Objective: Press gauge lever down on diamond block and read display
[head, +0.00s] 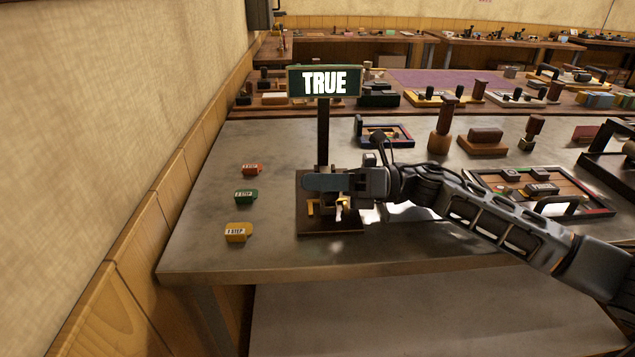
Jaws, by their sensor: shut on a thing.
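The display (324,82) stands on a dark post above the gauge and reads "TRUE" in white letters on green. The gauge base (330,228) is a dark brown plate on the grey table, with small yellow and pale parts on it. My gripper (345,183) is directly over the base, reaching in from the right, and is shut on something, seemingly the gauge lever. My gripper and wrist hide most of the lever and its contact point. I cannot make out the diamond block for sure.
Left of the gauge lie three small labelled blocks: red (253,169), green (246,195) and yellow (238,232). A framed tray (590,209) and wooden stamps (441,135) stand to the right. A wall (150,185) bounds the left. The front-left tabletop is clear.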

